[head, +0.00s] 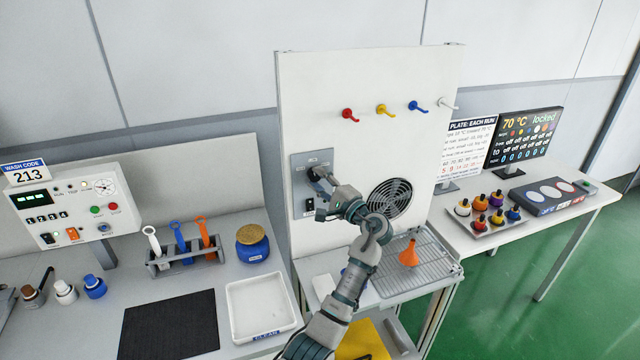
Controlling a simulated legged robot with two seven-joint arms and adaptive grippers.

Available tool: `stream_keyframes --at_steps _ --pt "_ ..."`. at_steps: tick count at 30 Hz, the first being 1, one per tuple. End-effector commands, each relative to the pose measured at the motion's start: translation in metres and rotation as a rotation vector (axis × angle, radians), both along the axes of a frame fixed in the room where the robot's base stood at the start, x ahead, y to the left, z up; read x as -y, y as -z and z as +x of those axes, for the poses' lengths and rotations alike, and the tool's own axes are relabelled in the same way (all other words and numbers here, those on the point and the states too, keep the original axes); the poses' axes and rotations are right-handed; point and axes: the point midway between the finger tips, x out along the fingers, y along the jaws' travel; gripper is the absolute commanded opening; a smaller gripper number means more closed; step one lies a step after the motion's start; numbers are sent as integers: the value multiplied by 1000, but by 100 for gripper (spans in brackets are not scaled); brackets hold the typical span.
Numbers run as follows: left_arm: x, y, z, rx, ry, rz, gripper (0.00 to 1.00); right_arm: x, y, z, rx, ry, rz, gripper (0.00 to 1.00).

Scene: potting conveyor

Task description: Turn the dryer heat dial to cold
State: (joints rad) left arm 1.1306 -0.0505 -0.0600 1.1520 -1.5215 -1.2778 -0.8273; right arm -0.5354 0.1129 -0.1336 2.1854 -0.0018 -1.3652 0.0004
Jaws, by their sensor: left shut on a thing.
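The dryer's grey control plate (299,201) is on the left part of the white upright panel (330,95), with a black switch (309,205) low on it. My left gripper (318,178) is at the upper part of this plate, at the end of my arm that rises from the bottom of the head view. It is shut on the heat dial. The dial is mostly hidden by the fingers, so its pointer and setting cannot be read. A dark fan grille (391,199) is right of the gripper. My right gripper is not in view.
Coloured hooks (382,110) stick out above the gripper. An orange funnel (409,254) stands on a wire rack (432,262) below the fan. A white tray (236,308), blue jar (252,245) and wash-code box (70,211) are left. Small bottles (480,203) are right.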

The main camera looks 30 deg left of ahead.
Motion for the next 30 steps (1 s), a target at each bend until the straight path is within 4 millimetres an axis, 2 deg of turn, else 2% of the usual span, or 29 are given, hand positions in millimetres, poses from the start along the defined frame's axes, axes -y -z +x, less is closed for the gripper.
stream_keyframes --at_steps 8,18,30 --pt "2 -5 2 199 8 -170 2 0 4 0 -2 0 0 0" --pt "2 -8 2 414 10 -354 3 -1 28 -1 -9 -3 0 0" --pt "2 -8 1 546 10 -467 3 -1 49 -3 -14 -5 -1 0"
